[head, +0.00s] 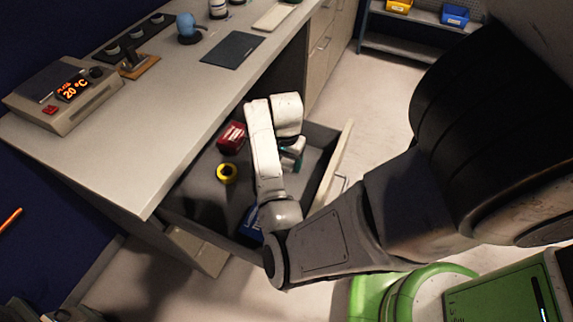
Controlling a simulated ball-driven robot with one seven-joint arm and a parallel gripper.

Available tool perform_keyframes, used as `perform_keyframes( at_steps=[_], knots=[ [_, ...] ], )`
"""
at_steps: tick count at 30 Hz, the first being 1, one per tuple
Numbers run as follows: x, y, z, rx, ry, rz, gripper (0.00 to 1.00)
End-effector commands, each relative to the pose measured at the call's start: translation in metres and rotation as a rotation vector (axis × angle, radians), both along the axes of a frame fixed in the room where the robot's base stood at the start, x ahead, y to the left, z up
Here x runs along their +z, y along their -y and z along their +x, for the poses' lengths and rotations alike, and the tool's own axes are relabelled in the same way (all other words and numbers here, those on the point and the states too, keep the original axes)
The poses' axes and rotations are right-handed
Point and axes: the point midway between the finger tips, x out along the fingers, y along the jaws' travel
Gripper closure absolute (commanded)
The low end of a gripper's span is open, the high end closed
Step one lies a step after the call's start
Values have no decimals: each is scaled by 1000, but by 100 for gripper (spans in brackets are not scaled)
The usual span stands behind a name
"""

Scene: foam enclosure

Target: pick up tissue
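I cannot make out a tissue for certain. A white and teal thing (292,154) shows in the open drawer, partly hidden behind the white end of my arm. I cannot tell whether it is a tissue pack. My arm reaches over the drawer, and its white wrist part (287,112) is above the drawer's far side. My gripper's fingers cannot be made out, so I cannot tell whether they are open or hold anything.
The open drawer (195,190) also holds a red box (232,137), a yellow roll (227,173) and a blue thing (250,222) partly behind my arm. The counter (150,120) above bears a temperature device (65,95) and a dark mat (232,50).

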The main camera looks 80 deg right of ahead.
Motion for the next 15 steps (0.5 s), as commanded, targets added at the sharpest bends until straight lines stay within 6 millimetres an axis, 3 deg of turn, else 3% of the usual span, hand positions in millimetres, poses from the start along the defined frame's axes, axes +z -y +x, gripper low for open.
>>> perform_keyframes(
  at_steps=[2, 15],
  knots=[
    [0, 0, 0, 0, 0, 0, 39],
    [0, 0, 0, 0, 0, 0, 81]
  ],
)
